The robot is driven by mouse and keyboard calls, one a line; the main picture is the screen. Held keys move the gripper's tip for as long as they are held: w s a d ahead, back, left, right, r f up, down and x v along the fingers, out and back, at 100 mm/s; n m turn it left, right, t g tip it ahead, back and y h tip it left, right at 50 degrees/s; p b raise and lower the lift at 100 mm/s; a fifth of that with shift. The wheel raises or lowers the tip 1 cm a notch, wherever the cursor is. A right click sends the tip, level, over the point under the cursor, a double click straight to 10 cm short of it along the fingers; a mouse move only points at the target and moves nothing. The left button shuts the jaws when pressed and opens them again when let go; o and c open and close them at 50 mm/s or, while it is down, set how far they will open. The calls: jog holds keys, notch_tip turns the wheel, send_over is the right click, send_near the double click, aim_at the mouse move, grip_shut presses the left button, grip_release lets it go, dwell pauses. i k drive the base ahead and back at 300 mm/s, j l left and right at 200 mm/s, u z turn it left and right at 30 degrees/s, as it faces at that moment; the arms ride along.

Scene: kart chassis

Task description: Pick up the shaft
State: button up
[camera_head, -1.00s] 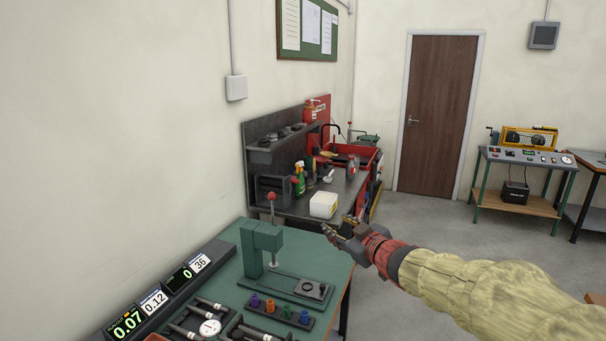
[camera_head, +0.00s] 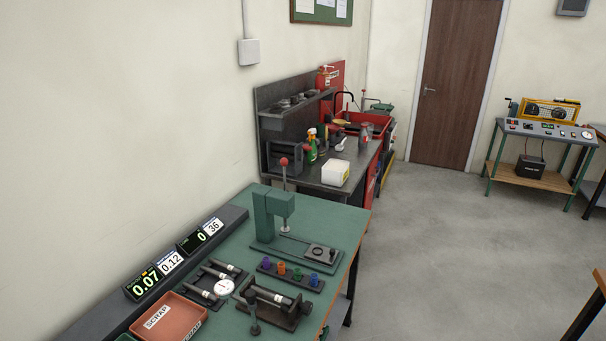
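On the green bench (camera_head: 330,213) in the head view, a silver rod with a pale band (camera_head: 269,296) lies across a dark stand at the front. Another rod (camera_head: 216,274) lies in a dark fixture behind it, beside a round white dial gauge (camera_head: 224,287). Either rod may be the shaft; I cannot tell which. My gripper is not in view, so its state and its distance from the rods are hidden.
A green press (camera_head: 272,217) with a red-knobbed lever stands behind a rack of coloured bushings (camera_head: 290,273). A red scrap tray (camera_head: 172,318) and a row of displays (camera_head: 172,264) are at the left. The floor (camera_head: 430,230) to the right is open.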

aim_at(267, 294)
jog(key=u, duration=1.55)
jog(key=i+l+z, duration=0.15)
jog(key=l, duration=0.25)
jog(key=i+l+z, duration=0.15)
jog(key=l, duration=0.25)
jog(key=i+j+z, duration=0.5)
jog(key=j, duration=0.2)
jog(key=k, duration=0.1)
